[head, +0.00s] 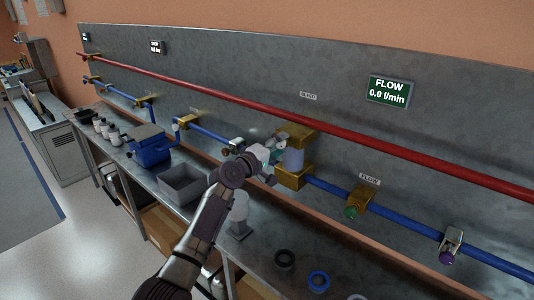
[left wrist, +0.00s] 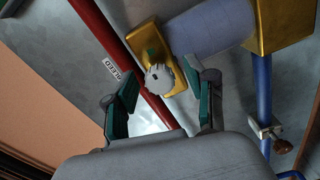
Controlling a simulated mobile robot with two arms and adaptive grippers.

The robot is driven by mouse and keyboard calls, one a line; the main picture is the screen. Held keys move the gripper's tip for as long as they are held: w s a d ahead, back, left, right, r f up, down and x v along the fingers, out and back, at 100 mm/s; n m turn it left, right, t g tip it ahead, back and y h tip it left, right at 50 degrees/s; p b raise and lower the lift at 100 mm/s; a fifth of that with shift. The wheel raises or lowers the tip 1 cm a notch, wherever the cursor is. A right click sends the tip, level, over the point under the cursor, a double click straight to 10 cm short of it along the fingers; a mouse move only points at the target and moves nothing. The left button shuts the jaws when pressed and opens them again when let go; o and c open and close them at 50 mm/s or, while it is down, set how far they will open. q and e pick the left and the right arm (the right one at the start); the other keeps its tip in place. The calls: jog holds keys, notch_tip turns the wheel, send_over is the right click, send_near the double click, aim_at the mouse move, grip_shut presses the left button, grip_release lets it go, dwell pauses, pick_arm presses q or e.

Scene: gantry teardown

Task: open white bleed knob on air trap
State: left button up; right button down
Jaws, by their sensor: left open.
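The air trap (head: 293,159) is a pale cylinder between two brass blocks on the blue pipe. It also shows in the left wrist view (left wrist: 212,27). Its white bleed knob (left wrist: 159,79) sticks out from the upper brass block (left wrist: 148,42), which has a small green mark. In the head view I cannot make out the knob behind my gripper. My left gripper (head: 270,151) is at the trap's left side. In the left wrist view its open green-padded fingers (left wrist: 159,84) point toward the knob, one on each side. I cannot tell whether they touch it. My right gripper is out of view.
A red pipe (head: 340,124) runs along the wall above the blue pipe (head: 325,186). A BLEED label (left wrist: 112,69) is beside the knob. A green-knobbed valve (head: 358,202) is to the right. A grey bin (head: 183,184) and a white bottle (head: 239,212) stand on the bench below.

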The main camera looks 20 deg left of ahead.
pick_arm(q)
jog(key=v, duration=1.1)
